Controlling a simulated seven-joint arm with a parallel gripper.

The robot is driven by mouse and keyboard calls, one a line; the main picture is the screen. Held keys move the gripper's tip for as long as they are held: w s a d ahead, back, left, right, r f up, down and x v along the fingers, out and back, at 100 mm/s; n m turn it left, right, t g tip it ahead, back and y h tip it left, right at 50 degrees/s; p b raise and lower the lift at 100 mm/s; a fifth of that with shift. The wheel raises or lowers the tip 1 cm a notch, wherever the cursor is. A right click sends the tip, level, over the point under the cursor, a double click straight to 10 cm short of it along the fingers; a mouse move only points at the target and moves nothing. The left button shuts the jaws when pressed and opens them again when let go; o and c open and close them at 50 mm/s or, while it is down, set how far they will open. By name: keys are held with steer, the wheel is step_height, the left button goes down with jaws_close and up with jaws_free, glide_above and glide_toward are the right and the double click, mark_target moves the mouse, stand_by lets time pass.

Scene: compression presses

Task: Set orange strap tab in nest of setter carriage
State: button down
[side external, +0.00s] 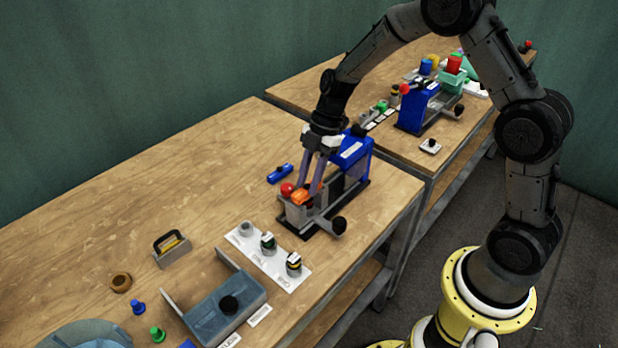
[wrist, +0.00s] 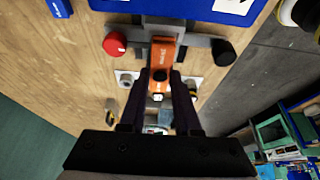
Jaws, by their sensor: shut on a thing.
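My gripper (side external: 311,188) is shut on the orange strap tab (side external: 301,197), which sits low between the two fingers. The tab is over the grey carriage (side external: 299,215) of the blue setter press (side external: 352,151). The grey carriage also shows under the tab in the wrist view (wrist: 190,52). I cannot tell whether the tab touches the nest, as the fingers and tab cover it.
A red ball knob (side external: 287,189) and a black knob (side external: 339,225) flank the carriage. A white tray (side external: 268,257) with several small dies stands in front. A blue-grey box fixture (side external: 227,305) is nearer. A second blue press (side external: 418,106) stands on the far table.

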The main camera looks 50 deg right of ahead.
steer(key=shift+f, duration=0.45)
steer(key=c, duration=0.5)
jaws_free()
steer(key=shift+c, duration=0.2)
steer(key=shift+r, duration=0.1)
